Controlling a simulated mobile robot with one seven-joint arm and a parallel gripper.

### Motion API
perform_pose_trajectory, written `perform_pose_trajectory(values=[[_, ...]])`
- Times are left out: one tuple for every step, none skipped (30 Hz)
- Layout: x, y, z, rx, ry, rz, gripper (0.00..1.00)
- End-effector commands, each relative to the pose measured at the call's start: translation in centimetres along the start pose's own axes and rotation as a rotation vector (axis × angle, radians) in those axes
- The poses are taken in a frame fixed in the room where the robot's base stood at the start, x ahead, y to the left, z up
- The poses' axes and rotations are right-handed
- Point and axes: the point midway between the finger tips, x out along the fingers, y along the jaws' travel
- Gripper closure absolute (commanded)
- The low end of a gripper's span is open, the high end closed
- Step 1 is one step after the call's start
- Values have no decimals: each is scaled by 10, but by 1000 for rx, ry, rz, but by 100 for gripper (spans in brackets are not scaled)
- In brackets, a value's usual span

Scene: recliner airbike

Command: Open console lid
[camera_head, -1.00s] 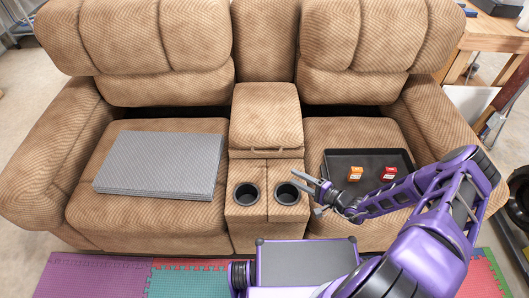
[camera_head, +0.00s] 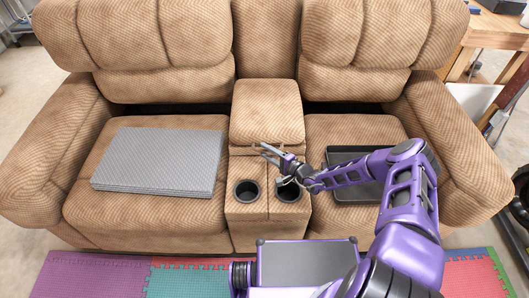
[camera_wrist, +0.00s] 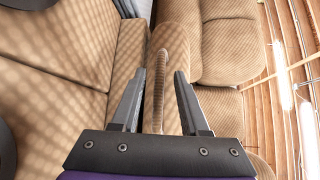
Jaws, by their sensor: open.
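The console lid (camera_head: 266,112) is a tan padded block between the two seats of the recliner, and it is closed. A handle strip runs along its front edge; in the wrist view the handle (camera_wrist: 159,80) shows as a raised bar between my fingers. My gripper (camera_head: 264,149) is in front of the lid's front edge, above the cup holders. In the wrist view my gripper (camera_wrist: 155,82) is open, with a finger on each side of the handle. I cannot tell whether the fingers touch it.
Two black cup holders (camera_head: 246,190) sit in the console front. A grey stack of panels (camera_head: 158,161) lies on the left seat. A black tray (camera_head: 344,186) on the right seat is partly hidden behind my arm. Foam mats (camera_head: 95,275) cover the floor in front.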

Motion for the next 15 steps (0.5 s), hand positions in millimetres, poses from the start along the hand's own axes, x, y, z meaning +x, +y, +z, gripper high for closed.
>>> perform_pose_trajectory(values=[[5,1,1,0,-2,-1,55],[7,1,1,0,-1,-1,55],[9,0,0,-1,-1,0,55],[10,0,0,-1,-1,0,55],[11,0,0,0,0,0,55],[12,0,0,0,0,0,55],[12,0,0,0,0,1,55],[12,0,0,0,0,1,55],[12,0,0,0,0,1,55],[12,0,0,0,0,1,55],[12,0,0,0,0,1,55],[12,0,0,0,0,1,55],[12,0,0,0,0,1,55],[12,0,0,0,0,0,61],[12,0,0,0,0,0,68]])
